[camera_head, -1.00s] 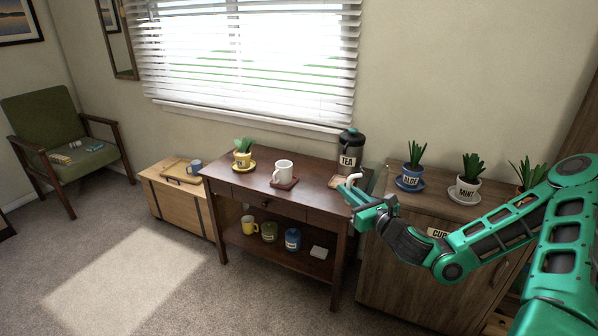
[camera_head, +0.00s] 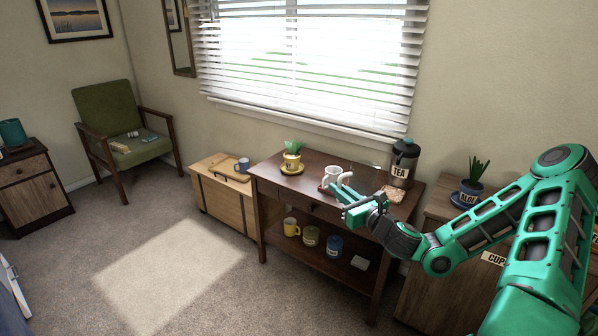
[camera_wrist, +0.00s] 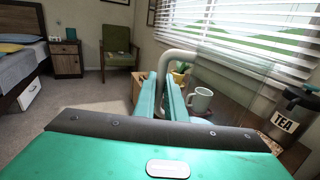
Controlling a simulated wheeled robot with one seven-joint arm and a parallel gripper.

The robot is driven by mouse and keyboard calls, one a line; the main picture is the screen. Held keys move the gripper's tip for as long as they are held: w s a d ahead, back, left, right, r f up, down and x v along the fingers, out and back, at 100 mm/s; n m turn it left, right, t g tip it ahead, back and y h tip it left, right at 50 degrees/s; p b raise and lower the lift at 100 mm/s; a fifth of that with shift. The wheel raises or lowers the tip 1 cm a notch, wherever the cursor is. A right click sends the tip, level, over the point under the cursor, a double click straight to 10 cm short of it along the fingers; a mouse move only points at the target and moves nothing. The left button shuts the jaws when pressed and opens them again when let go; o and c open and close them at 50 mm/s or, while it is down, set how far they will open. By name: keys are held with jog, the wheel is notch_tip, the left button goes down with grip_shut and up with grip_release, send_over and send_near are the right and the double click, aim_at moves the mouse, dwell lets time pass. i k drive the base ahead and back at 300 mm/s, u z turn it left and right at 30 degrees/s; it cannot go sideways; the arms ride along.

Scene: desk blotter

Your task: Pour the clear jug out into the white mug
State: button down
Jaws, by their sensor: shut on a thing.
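The white mug (camera_head: 331,173) stands upright on a small reddish coaster on the dark wooden table. It also shows in the wrist view (camera_wrist: 200,99), right of my fingers. My gripper (camera_head: 347,196) is shut on the clear jug's pale curved handle (camera_head: 346,178), which in the head view overlaps the mug's right side. In the wrist view the handle (camera_wrist: 181,55) arches beyond my fingertips (camera_wrist: 162,85), and the see-through body extends to the right as faint outlines. The jug's contents and its exact tilt cannot be made out.
A black TEA canister (camera_head: 403,163) stands at the table's back right, near a small tan coaster (camera_head: 393,194). A yellow potted plant (camera_head: 292,161) on a saucer stands at the left end. A cabinet with a blue-potted plant (camera_head: 470,186) is at right.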

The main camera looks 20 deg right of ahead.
aim_at(330, 180)
jog(key=u, duration=0.3)
jog(key=i, duration=1)
jog(key=z, duration=0.1)
